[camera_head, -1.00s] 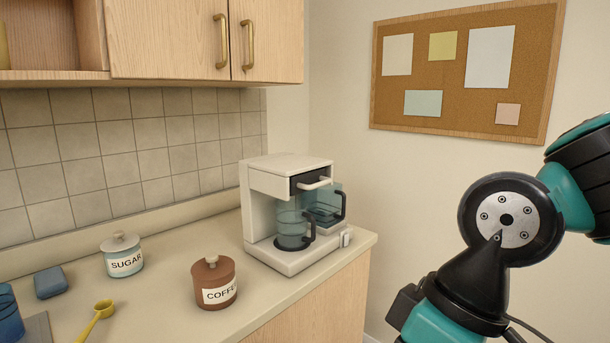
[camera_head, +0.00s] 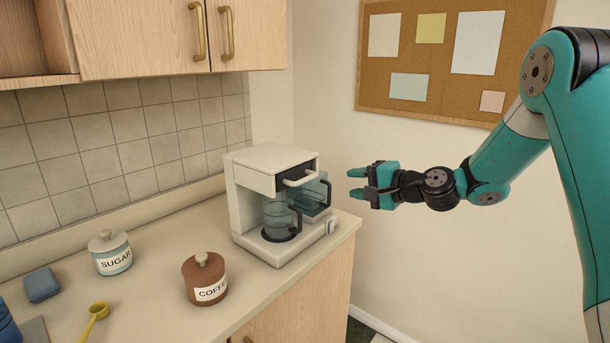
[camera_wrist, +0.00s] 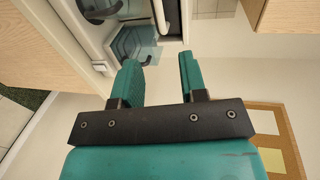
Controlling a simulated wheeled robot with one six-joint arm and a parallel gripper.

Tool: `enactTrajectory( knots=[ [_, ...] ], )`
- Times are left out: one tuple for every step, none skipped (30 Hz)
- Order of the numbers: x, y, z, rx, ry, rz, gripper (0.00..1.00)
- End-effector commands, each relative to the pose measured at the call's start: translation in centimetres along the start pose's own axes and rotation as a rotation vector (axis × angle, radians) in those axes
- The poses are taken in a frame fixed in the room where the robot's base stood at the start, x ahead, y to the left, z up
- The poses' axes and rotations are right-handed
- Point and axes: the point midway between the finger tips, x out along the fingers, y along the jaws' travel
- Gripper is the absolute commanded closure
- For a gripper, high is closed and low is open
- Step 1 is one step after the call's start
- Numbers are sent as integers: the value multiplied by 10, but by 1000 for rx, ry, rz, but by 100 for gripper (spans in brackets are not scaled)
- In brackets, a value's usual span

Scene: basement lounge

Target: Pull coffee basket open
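The white coffee maker (camera_head: 270,158) stands on the counter near its right end. Its dark basket front (camera_head: 297,170) with a pale handle (camera_head: 298,181) is at the top and looks closed. A glass carafe (camera_head: 277,217) with a black handle sits below it, and a clear tank (camera_head: 317,195) is at the right side. My gripper (camera_head: 356,183) is right of the machine, pointing toward it, open and empty, not touching it. In the wrist view the two teal fingers (camera_wrist: 160,75) are apart, with part of the coffee maker (camera_wrist: 110,35) beyond them.
A brown coffee jar (camera_head: 204,282), a sugar jar (camera_head: 111,252), a yellow scoop (camera_head: 95,318) and a blue block (camera_head: 41,284) lie left of the machine on the counter (camera_head: 160,250). Upper cabinets (camera_head: 150,35) hang above.

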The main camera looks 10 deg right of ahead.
Motion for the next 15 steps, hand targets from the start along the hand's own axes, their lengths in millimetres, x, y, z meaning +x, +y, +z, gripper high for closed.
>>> enactTrajectory(
  knots=[
    [10, -2, 2, -1, -5, 2, 61],
    [16, -3, 3, -1, -6, 1, 61],
    [24, -3, 2, -3, -6, 2, 61],
    [31, -3, 3, -3, -7, 3, 61],
    [38, -3, 3, -2, -7, 3, 61],
    [48, -4, 3, -4, -7, 2, 61],
    [54, -4, 3, -4, -7, 3, 61],
    [62, -4, 3, -4, -8, 3, 61],
    [71, -3, 3, -4, -7, 3, 61],
    [78, -4, 4, -4, -7, 2, 61],
    [85, -4, 3, -5, -7, 3, 61],
    [94, -4, 3, -5, -7, 3, 61],
    [100, -3, 4, -5, -7, 3, 61],
    [107, -3, 4, -5, -6, 4, 61],
    [115, -3, 3, -5, -7, 3, 61]
  ],
)
